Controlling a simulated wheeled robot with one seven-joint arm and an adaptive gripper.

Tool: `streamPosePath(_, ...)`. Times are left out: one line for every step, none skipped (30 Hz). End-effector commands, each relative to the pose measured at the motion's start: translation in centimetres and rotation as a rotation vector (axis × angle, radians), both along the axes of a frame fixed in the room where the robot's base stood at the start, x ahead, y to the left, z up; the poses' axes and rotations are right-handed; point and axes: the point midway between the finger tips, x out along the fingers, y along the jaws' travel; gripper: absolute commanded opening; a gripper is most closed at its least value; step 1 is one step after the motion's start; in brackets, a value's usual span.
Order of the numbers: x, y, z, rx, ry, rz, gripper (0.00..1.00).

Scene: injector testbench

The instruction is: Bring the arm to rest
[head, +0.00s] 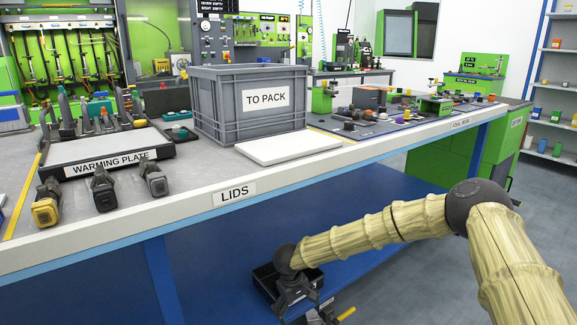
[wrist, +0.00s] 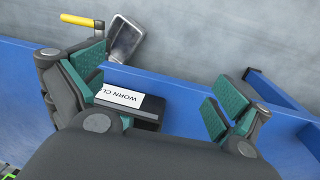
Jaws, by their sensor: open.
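My arm (head: 375,228) reaches from the right edge to the lower middle of the head view, in front of the bench and below its top. My gripper (head: 308,310) points down at its end, low by the blue lower part of the bench. In the wrist view, my gripper (wrist: 155,88) has its two green-padded fingers spread wide, with nothing held between them. A black box (wrist: 148,116) with a white label reading "WORN CL…" shows beyond the fingers, partly hidden by the left one. The box also shows in the head view (head: 262,281), partly behind my gripper.
The bench edge (head: 330,162) runs above my arm. On the bench are a grey "TO PACK" crate (head: 218,112), a white board (head: 285,148) and a warming plate (head: 100,148). A grey metal piece (wrist: 127,38) and a yellow handle (wrist: 82,19) lie low near my gripper.

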Motion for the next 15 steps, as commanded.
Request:
streamPosePath(-0.7,-0.1,-0.9,-0.015,-0.011,-0.005,1.0)
streamPosePath(-1.0,-0.3,-1.3,-0.024,-0.021,-0.01,1.0)
streamPosePath(-1.5,-0.6,-2.0,-0.036,-0.035,-0.021,1.0)
streamPosePath(-1.9,-0.9,-2.6,-0.045,-0.046,-0.028,1.0)
streamPosePath(-2.4,-1.1,-3.1,-0.055,-0.058,-0.037,1.0)
streamPosePath(-3.1,-1.5,-4.0,-0.068,-0.077,-0.046,1.0)
streamPosePath(-3.7,-1.8,-4.7,-0.076,-0.093,-0.054,1.0)
streamPosePath(-4.3,-2.1,-5.4,-0.084,-0.109,-0.062,1.0)
streamPosePath(-5.3,-2.6,-6.4,-0.094,-0.131,-0.073,1.0)
streamPosePath(-5.9,-3.0,-7.0,-0.098,-0.148,-0.082,1.0)
streamPosePath(-6.6,-3.4,-7.7,-0.101,-0.164,-0.089,1.0)
streamPosePath(-7.6,-3.8,-8.6,-0.104,-0.185,-0.098,1.0)
streamPosePath(-8.3,-4.2,-9.1,-0.104,-0.2,-0.107,1.0)
streamPosePath(-9.1,-4.5,-9.7,-0.104,-0.212,-0.113,1.0)
streamPosePath(-10.1,-5.1,-10.5,-0.1,-0.23,-0.123,1.0)
